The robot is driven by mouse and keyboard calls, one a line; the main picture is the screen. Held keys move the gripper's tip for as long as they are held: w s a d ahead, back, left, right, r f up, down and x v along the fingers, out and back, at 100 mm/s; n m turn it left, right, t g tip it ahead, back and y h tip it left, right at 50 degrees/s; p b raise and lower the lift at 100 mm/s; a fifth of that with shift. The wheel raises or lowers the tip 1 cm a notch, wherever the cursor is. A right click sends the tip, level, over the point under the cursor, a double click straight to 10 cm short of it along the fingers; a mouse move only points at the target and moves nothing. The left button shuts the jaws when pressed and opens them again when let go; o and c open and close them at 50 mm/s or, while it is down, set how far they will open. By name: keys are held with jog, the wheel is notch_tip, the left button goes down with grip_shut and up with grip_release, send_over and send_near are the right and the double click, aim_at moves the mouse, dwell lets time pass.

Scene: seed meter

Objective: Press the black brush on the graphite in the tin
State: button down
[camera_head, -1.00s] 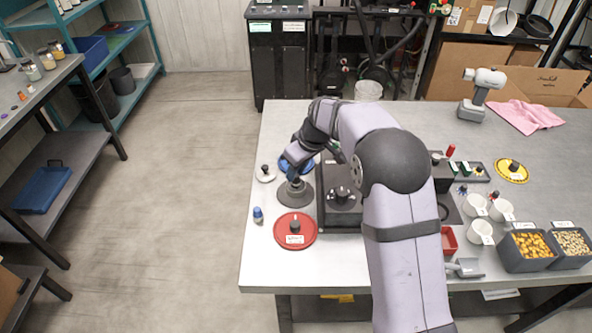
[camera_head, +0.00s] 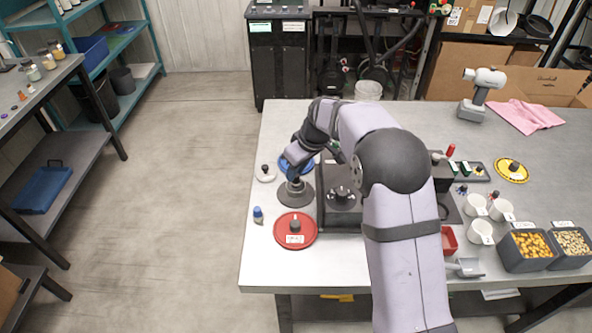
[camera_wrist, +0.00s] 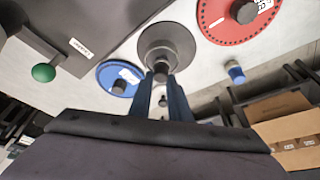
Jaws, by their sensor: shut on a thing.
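The tin (camera_head: 308,203) is a round grey dish on the left part of the table; it also shows in the wrist view (camera_wrist: 145,42). The black brush (camera_wrist: 176,45) stands over the middle of the tin. My gripper (camera_head: 293,178) is directly above it. In the wrist view my gripper (camera_wrist: 161,82) has its two blue fingers closed around the brush's dark top knob. The brush's lower end and the graphite are hidden, so I cannot tell whether they touch.
A red disc (camera_head: 306,241) with a black knob lies in front of the tin, a blue disc (camera_head: 285,160) behind it. A dark machine (camera_head: 341,215) stands close on the right.

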jog(key=shift+r+p, duration=2.6)
jog(key=shift+r, duration=0.85)
jog(key=shift+d, duration=0.1)
jog(key=s+d+r+m+t+h, duration=0.1)
jog(key=s+d+r+m, duration=0.1)
jog(key=s+d+r, duration=0.35)
jog(key=s+d+r+m, duration=0.2)
jog(key=d+r+m, duration=0.1)
jog(key=d, duration=0.5)
jog(key=s+d+r+m+h, duration=0.1)
jog(key=s+d+m, duration=0.3)
jog(key=s+d, duration=0.4)
jog(key=s+r, duration=0.1)
jog(key=s, duration=0.2)
jog(key=shift+s+d+r+h, duration=0.15)
jog(key=shift+s+d+h, duration=0.2)
jog(key=shift+s+h, duration=0.05)
